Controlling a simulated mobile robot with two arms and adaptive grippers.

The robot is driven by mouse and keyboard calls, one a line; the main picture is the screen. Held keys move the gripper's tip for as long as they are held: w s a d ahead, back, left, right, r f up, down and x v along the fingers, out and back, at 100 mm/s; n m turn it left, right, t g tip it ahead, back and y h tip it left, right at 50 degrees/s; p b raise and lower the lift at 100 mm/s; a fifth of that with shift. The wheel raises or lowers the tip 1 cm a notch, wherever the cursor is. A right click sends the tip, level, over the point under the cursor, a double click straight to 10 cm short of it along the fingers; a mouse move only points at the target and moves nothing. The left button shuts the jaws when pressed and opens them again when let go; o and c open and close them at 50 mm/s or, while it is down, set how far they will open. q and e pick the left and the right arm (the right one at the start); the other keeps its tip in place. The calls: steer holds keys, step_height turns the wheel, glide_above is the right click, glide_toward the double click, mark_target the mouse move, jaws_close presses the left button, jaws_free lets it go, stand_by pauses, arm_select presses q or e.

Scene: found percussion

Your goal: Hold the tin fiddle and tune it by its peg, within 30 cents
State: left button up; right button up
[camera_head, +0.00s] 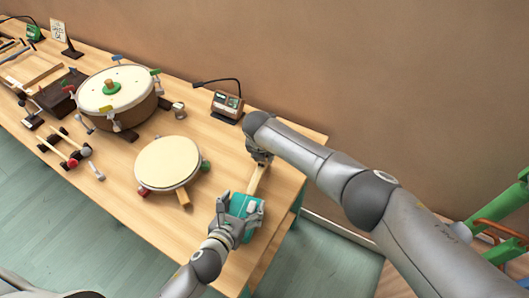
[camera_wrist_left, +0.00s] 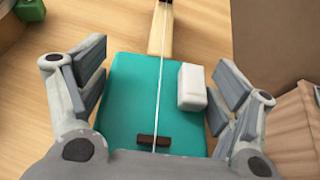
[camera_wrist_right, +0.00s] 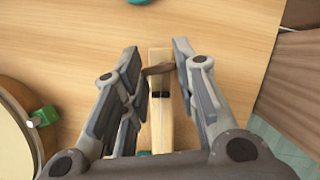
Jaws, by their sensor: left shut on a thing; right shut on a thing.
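The tin fiddle has a teal box body (camera_head: 243,206) near the table's right end, with a pale wooden neck (camera_head: 256,179) pointing away from me. My left gripper (camera_head: 238,206) is shut across the body's sides. The left wrist view shows the teal body (camera_wrist_left: 130,104), a white block (camera_wrist_left: 192,87), a dark bridge (camera_wrist_left: 154,141) and one string. My right gripper (camera_wrist_right: 160,62) is at the head end of the neck, its fingers on either side of the brown peg (camera_wrist_right: 158,69). A black nut (camera_wrist_right: 160,94) crosses the neck below the peg. In the head view my right gripper hides the peg.
A round cream drum (camera_head: 167,162) lies to the left, with a larger drum (camera_head: 115,88) beyond. Mallets (camera_head: 75,160) lie farther left. Bare table surrounds the fiddle.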

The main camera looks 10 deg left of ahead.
arm_select(q)
steer(key=shift+s+f, duration=0.1)
steer(key=shift+f, duration=0.1)
arm_select(e)
steer(key=shift+m, duration=0.4)
steer(key=o, duration=1.1)
steer(key=shift+a, duration=0.15)
steer(key=v, duration=1.2)
steer(key=shift+s, duration=0.1)
arm_select(q)
steer(key=o, duration=1.1)
steer(key=shift+a+r, duration=0.1)
arm_select(e)
steer(key=shift+a, duration=0.15)
